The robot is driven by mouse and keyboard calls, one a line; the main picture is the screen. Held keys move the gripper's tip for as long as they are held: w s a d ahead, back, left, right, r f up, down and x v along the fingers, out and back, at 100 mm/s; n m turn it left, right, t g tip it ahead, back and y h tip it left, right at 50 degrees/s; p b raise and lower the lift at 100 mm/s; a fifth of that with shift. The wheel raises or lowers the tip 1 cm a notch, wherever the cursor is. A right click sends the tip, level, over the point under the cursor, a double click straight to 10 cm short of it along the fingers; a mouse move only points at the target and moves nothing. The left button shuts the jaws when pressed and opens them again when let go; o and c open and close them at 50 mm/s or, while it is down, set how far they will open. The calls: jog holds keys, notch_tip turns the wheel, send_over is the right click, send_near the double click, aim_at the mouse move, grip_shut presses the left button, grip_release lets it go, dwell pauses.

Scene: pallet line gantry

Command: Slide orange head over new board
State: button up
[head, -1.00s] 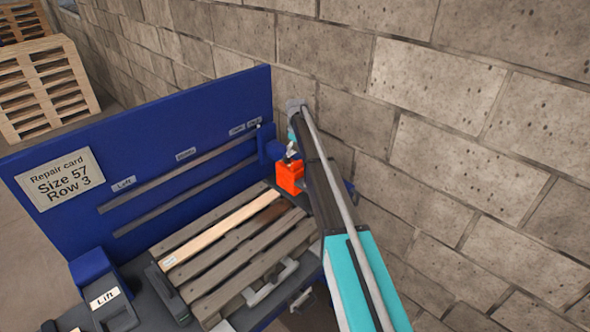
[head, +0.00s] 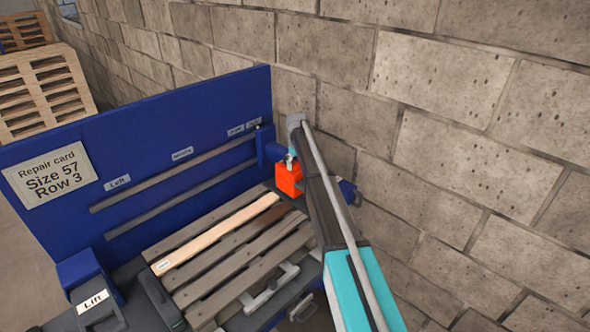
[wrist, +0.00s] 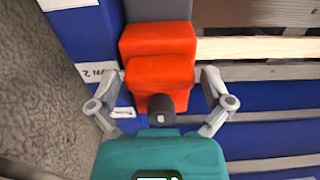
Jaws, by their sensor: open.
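The orange head (head: 289,178) sits at the right end of the blue back panel's rails, by the far right corner of the pallet. The light new board (head: 218,233) lies among the pallet's grey boards, left of and below the head. It also shows at the upper right in the wrist view (wrist: 255,50). My gripper (wrist: 157,76) is open, with its two fingers on either side of the orange head (wrist: 158,60) and its dark round knob (wrist: 161,108). Whether the fingers touch it, I cannot tell. In the head view my arm mostly hides my gripper.
A block wall (head: 450,130) stands close on the right. A box marked Lift (head: 95,303) is at the front left.

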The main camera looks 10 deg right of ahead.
jog(key=shift+f, duration=0.2)
jog(key=c, duration=1)
jog(key=w+a, duration=0.1)
jog(key=w, duration=0.1)
jog(key=w+a, duration=0.2)
jog(key=w, duration=0.1)
jog(key=w+a, duration=0.2)
jog(key=shift+w+a, duration=0.15)
jog(key=shift+c, duration=0.2)
jog(key=o, duration=1)
jog(key=shift+o, duration=0.2)
jog(key=shift+r, duration=0.1)
